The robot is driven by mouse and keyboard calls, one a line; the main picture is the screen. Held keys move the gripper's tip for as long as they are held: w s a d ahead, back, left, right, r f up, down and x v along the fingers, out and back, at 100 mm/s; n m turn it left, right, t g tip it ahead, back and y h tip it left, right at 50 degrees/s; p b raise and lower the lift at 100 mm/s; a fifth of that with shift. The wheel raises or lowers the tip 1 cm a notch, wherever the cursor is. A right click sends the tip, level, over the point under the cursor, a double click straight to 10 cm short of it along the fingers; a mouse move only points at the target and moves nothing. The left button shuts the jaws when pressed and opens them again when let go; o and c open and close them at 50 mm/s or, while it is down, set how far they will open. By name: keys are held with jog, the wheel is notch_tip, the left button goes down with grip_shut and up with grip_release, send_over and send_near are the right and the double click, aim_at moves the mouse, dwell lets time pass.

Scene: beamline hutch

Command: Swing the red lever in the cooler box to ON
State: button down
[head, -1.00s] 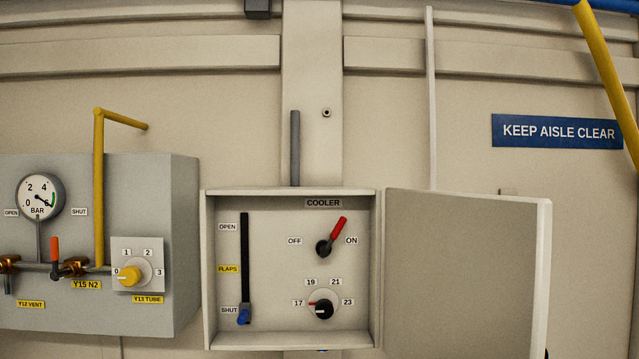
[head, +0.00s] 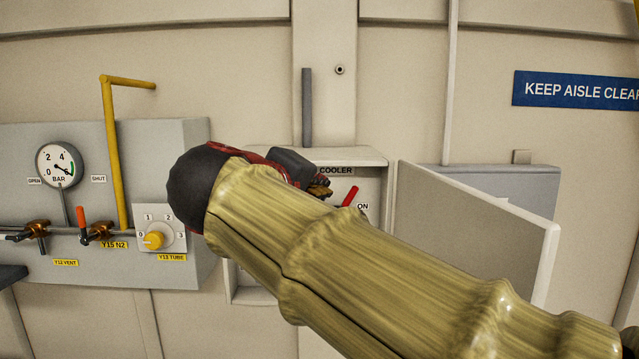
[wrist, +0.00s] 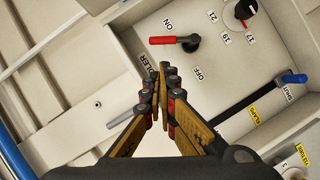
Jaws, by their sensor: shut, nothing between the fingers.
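The cooler box (head: 375,159) is open on the wall, mostly hidden behind my arm in the head view. Its red lever (head: 349,196) points up and right, on the ON side; the lever's black pivot is hidden there. In the wrist view the whole red lever (wrist: 168,40) shows, with the ON label (wrist: 168,25) beside it and the OFF label (wrist: 199,73) on the other side. My gripper (wrist: 164,67) is shut and empty, its tips near the lever with a visible gap in the picture. In the head view only part of my gripper (head: 321,187) shows.
The box door (head: 480,220) stands open on the right. The wrist view shows a black dial (wrist: 244,9) and a blue-tipped flaps lever (wrist: 295,78) in the box. A grey panel (head: 110,270) with a gauge and valves is on the left.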

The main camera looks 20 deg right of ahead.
jog(key=p, duration=0.2)
send_near(343, 188)
jog(key=x, duration=0.4)
jog(key=shift+w+r, duration=0.1)
jog(key=shift+r, duration=0.25)
jog(key=shift+b, duration=0.4)
jog(key=d+m+b, duration=0.1)
jog(key=b, duration=0.1)
jog(key=shift+d+f+y+b, duration=0.2)
jog(key=shift+y+b, duration=0.15)
jog(key=shift+y, duration=0.05)
jog(key=shift+s+d+r+m+y+b, duration=0.1)
jog(key=shift+s+d+m+y+b, duration=0.3)
jog(key=shift+m+b, duration=0.25)
jog(key=shift+w+a, duration=0.1)
jog(key=shift+a, duration=0.05)
jog(key=shift+w+a, duration=0.2)
jog(key=shift+a, duration=0.5)
jog(key=v, duration=1.2)
